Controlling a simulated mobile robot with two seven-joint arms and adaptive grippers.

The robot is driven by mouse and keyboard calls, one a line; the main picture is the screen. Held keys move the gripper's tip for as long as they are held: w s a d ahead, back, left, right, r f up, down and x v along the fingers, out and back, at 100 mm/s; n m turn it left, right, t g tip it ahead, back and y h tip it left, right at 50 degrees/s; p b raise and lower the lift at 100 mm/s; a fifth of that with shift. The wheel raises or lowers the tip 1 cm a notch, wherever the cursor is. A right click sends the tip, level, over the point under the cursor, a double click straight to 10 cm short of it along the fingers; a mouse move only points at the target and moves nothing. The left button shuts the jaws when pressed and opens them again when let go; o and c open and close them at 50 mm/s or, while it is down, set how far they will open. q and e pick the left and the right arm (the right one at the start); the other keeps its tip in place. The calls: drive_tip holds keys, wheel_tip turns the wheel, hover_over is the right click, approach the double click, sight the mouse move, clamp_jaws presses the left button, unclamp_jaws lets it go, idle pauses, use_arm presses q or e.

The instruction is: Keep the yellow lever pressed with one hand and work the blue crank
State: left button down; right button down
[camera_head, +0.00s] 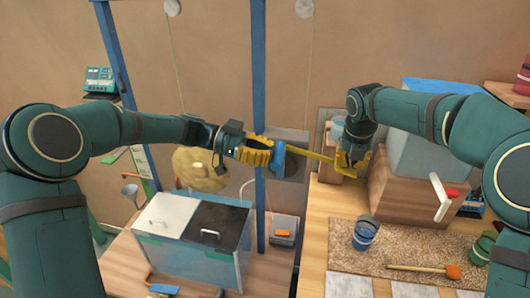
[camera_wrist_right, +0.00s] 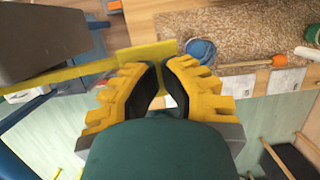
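The yellow lever (camera_head: 318,156) is a long bar reaching right from beside the blue post. It ends in a flat yellow plate, seen in the right wrist view (camera_wrist_right: 140,54). My right gripper (camera_head: 350,162) is at that plate; its fingertips (camera_wrist_right: 161,64) are close together with a narrow gap, at or just over the plate. Whether they grip it is unclear. A blue part that looks like the crank (camera_head: 279,159) is in front of the post. My left gripper (camera_head: 268,155) is right against its left side; its fingers overlap, so its grip is hidden.
A white-and-black lidded box (camera_head: 195,222) stands below my left arm. On the right bench are a blue cup (camera_head: 366,232), a mallet (camera_head: 425,268) on a speckled mat (camera_head: 400,248), and a wooden block (camera_head: 400,196). The blue post (camera_head: 259,80) stands between the benches.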

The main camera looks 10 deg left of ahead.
use_arm(q)
drive_tip(key=shift+d+r+y, duration=0.1)
drive_tip(key=shift+d+y, duration=0.2)
drive_tip(key=shift+d, duration=0.1)
